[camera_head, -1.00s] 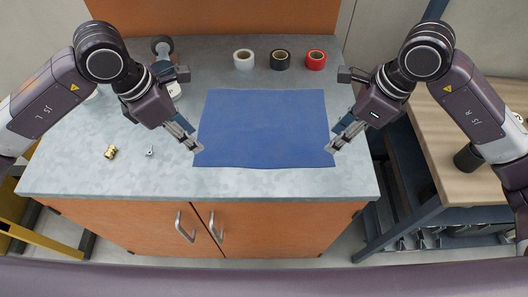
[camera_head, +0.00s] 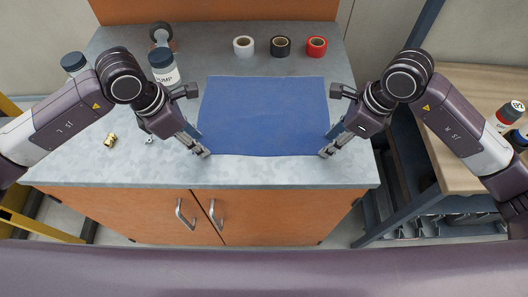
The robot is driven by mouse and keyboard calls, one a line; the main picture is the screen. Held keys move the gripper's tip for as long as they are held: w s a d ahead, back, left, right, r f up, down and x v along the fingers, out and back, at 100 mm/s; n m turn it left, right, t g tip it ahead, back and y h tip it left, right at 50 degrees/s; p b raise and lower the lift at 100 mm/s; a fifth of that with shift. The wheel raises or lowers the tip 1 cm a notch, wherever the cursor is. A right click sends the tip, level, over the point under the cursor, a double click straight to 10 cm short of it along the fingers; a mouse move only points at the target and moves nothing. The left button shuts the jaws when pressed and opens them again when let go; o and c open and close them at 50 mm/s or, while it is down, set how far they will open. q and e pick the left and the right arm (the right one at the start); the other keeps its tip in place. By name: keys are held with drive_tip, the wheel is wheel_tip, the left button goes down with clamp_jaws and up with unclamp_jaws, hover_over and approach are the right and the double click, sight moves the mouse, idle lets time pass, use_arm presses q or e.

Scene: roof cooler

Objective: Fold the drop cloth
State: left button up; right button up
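The blue drop cloth (camera_head: 264,115) lies flat and spread out on the grey worktop (camera_head: 290,172). Its near edge runs close to the front of the worktop. My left gripper (camera_head: 203,152) is at the cloth's near left corner, with its fingertips touching or just over the edge. My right gripper (camera_head: 327,152) is at the near right corner in the same way. The fingers of each gripper look close together, but whether they hold the cloth is too small to tell. Both near corners are partly hidden by the fingertips.
White (camera_head: 244,46), black (camera_head: 280,46) and red (camera_head: 317,46) tape rolls stand behind the cloth. A dark-lidded jar (camera_head: 163,68) and a brass fitting (camera_head: 110,140) are on the left. A wooden bench (camera_head: 470,100) stands on the right. The worktop's front strip is clear.

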use_arm(q)
drive_tip(key=shift+c, duration=1.3)
use_arm(e)
drive_tip(key=shift+f, duration=0.15)
drive_tip(key=shift+c, duration=1.4)
use_arm(q)
drive_tip(key=shift+f, duration=0.15)
clamp_jaws()
use_arm(e)
drive_tip(key=shift+s+f, duration=0.1)
drive_tip(key=shift+f, duration=0.05)
clamp_jaws()
use_arm(q)
drive_tip(key=shift+s, duration=0.1)
use_arm(e)
drive_tip(key=shift+f, duration=0.1)
